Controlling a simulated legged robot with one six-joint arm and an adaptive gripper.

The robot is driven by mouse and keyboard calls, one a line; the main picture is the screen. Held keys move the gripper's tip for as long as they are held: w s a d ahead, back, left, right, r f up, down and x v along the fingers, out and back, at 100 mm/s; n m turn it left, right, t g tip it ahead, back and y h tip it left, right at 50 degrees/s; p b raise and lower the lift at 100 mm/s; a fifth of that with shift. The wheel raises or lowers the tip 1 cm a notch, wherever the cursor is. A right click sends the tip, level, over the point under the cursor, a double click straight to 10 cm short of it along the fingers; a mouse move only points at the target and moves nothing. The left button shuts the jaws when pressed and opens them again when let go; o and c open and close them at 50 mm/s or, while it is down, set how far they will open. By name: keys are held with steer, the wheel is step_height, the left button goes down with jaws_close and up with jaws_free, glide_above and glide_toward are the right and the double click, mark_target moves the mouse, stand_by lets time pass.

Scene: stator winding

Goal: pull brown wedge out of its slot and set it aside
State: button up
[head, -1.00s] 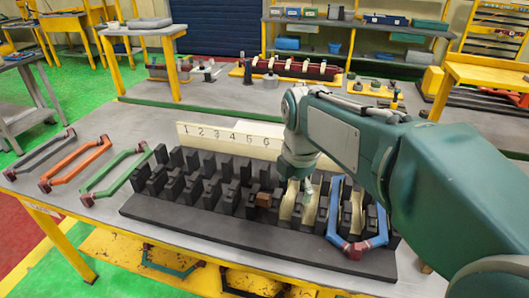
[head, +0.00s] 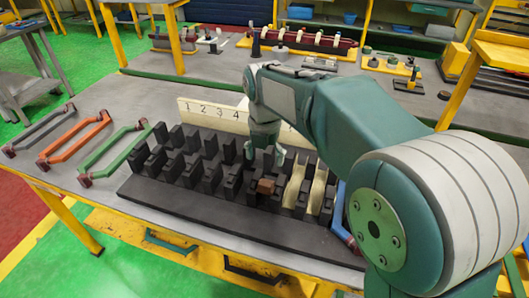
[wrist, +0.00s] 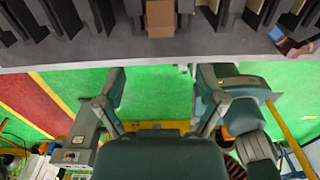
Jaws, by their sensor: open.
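The brown wedge (head: 265,187) sits among the dark blocks of the stator model (head: 210,214), at its front row, left of the cream slot liners. It also shows at the top of the wrist view (wrist: 160,18), set between dark blocks. My gripper (head: 266,158) is above the stator, just behind the wedge in the head view, and apart from it. In the wrist view my gripper (wrist: 158,90) has its two fingers spread wide with nothing between them. The wedge lies beyond the fingertips there.
Cream liners (head: 306,190) stand right of the wedge. A blue coil (head: 340,210) is partly hidden by my arm. Green (head: 112,150), orange (head: 74,138) and grey coils lie on the table at left. A numbered board (head: 215,115) stands behind the stator.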

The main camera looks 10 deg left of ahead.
mark_target(265, 183)
step_height(265, 183, down, 10)
steer(key=shift+r, duration=0.1)
stand_by(0.4)
jaws_close()
